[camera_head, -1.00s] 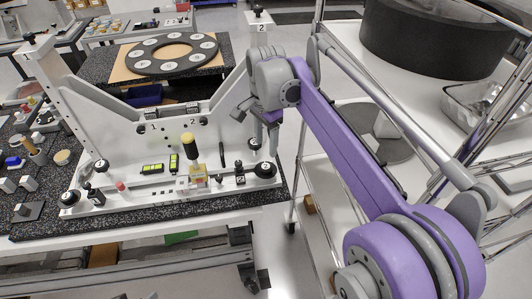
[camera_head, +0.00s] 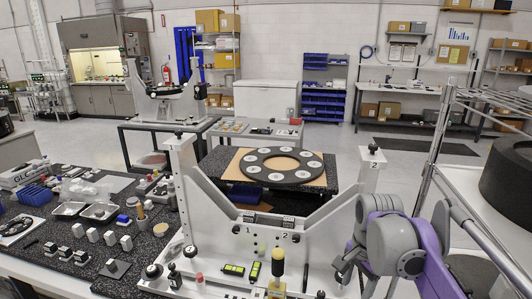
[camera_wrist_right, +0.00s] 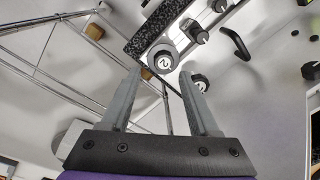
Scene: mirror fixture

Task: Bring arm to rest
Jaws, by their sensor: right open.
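My right arm (camera_head: 440,270), purple and grey, comes in from the lower right in the head view. My right gripper (camera_head: 346,266) hangs beside the right post of the white mirror fixture (camera_head: 225,222). In the right wrist view my right gripper (camera_wrist_right: 160,74) has its two grey fingers wide apart, with nothing between them. A round black-and-white knob marked 2 (camera_wrist_right: 164,62) shows beyond the fingertips. My left gripper is not in view.
A yellow-topped black-handled tool (camera_head: 277,270) stands on the fixture. A black ring with white discs (camera_head: 280,167) lies on the table behind. A metal-framed shelf (camera_head: 428,165) stands close at the right. Small parts crowd the left bench (camera_head: 125,185).

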